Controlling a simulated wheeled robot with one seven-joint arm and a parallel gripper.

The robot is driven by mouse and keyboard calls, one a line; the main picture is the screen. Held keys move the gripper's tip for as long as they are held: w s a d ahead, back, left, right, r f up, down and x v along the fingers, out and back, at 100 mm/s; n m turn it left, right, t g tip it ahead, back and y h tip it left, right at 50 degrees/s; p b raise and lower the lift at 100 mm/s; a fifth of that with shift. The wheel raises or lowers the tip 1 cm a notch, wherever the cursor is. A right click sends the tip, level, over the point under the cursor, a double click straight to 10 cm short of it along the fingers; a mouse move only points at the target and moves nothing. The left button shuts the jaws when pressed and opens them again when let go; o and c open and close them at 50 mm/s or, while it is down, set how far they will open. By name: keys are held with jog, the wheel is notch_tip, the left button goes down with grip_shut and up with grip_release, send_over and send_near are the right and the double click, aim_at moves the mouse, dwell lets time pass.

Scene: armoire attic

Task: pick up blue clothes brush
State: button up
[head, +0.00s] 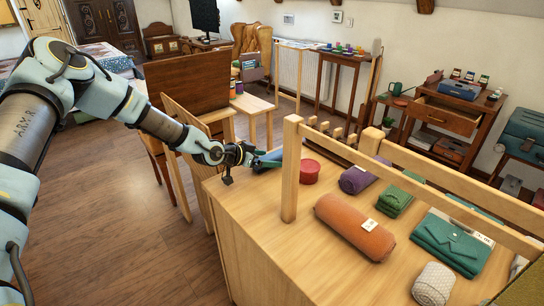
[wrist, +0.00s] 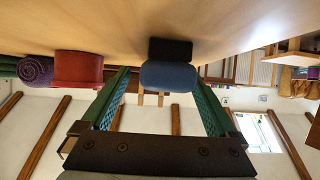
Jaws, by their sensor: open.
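The blue clothes brush, a rounded blue body with a black part against the wooden top, shows in the wrist view (wrist: 170,76). In the head view a small part of the blue brush (head: 272,155) shows at the far left end of the wooden counter (head: 258,200), partly hidden by my gripper. My gripper (head: 262,160) is low over that end and reaches toward the brush. In the wrist view my gripper (wrist: 161,74) is open, with one green finger on each side of the brush. Gaps show beside the brush, so I see no grip on it.
A round red box (head: 310,171) stands right of the brush, then a purple roll (head: 356,180) and a green roll (head: 395,201). An orange roll (head: 355,227) lies nearer. A wooden post (head: 291,170) and rail rise from the counter close to my gripper.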

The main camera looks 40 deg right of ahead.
jog(key=shift+d+f, duration=0.2)
jog(key=shift+d, duration=0.15)
grip_shut()
dwell(0.6)
